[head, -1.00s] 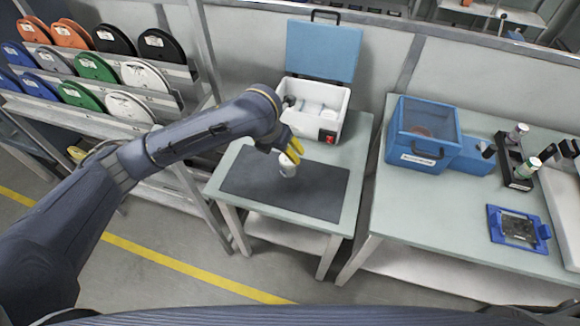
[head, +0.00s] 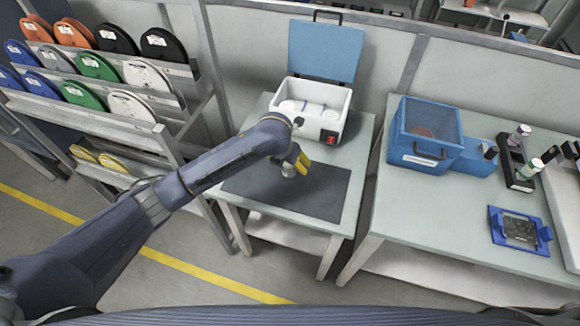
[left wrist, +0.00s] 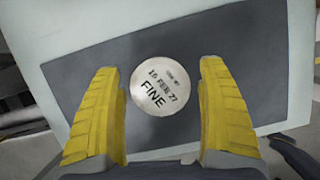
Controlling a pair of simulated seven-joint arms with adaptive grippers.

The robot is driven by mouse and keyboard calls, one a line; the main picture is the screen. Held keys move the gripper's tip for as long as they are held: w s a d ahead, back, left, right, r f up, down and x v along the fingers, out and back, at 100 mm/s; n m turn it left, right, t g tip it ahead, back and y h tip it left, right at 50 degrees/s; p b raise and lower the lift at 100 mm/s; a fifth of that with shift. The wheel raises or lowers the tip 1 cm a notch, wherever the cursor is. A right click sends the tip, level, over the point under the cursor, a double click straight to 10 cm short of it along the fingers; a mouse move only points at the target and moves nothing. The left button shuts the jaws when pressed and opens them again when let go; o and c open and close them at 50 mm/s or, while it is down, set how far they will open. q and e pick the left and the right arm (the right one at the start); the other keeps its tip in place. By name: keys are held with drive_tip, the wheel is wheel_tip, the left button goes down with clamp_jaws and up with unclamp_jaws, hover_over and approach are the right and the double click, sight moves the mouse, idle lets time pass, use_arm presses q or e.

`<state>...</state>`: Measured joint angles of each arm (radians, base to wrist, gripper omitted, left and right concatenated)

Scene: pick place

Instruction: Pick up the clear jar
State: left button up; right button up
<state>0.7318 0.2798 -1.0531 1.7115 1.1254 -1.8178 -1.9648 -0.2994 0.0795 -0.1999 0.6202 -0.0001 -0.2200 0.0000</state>
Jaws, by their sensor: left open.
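The jar (head: 288,171) stands on the dark mat (head: 325,192) on the left table, partly hidden by my gripper in the head view. In the left wrist view its round, pale lid (left wrist: 163,85) faces the camera, with a date and the word FINE. My left gripper (head: 298,162) is open, its yellow fingers pointing down at the jar. In the left wrist view the fingers (left wrist: 163,100) lie to the left and right of the lid, with a gap on each side. Their height against the jar is hard to tell. My right gripper is not in view.
A white box (head: 338,103) with a raised blue lid stands behind the mat and holds round white items. A spool rack (head: 178,75) stands at the left. A blue case (head: 420,140) is on the right table. The mat right of the jar is clear.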

use_arm(q)
drive_tip(key=shift+x, duration=1.6)
drive_tip(key=shift+d, duration=0.1)
drive_tip(key=shift+r, duration=0.1)
clamp_jaws()
